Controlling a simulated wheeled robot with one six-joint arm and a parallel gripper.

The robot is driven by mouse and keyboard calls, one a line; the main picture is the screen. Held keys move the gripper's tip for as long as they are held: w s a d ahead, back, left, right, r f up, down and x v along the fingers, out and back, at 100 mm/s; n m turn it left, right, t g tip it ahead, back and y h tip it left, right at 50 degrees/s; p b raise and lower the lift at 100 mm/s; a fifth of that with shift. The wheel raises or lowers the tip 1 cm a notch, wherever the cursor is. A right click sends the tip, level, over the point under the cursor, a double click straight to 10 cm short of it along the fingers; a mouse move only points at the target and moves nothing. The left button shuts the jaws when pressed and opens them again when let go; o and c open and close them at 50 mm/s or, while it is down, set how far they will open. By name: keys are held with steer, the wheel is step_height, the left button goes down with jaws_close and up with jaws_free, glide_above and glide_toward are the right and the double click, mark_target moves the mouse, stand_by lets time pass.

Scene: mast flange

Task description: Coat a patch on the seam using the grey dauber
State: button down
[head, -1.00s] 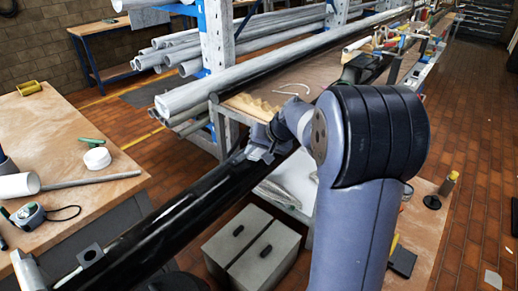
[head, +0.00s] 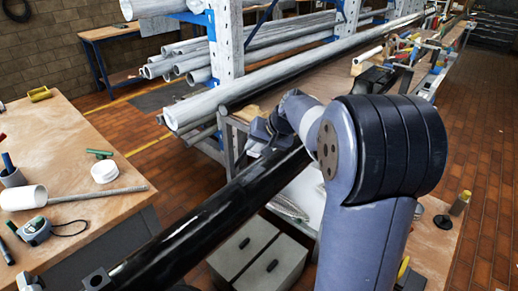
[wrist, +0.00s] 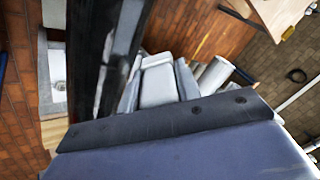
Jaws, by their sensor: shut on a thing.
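The black mast (head: 215,215) runs diagonally from lower left toward the rack in the head view. In the wrist view the mast (wrist: 105,50) stands left of centre, with pale streaks on its dark face. My gripper (head: 262,140) is at the mast's far visible stretch, partly hidden by my own arm. In the wrist view my gripper (wrist: 159,90) is shut on a light grey block, which looks like the grey dauber (wrist: 160,80), just right of the mast. I cannot tell whether the dauber touches the mast. I cannot make out the seam or any coating.
Grey pipes (head: 185,60) fill the rack behind. A cluttered bench extends back right.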

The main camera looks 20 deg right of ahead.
steer(key=shift+r+p, duration=0.9)
steer(key=shift+r, duration=0.75)
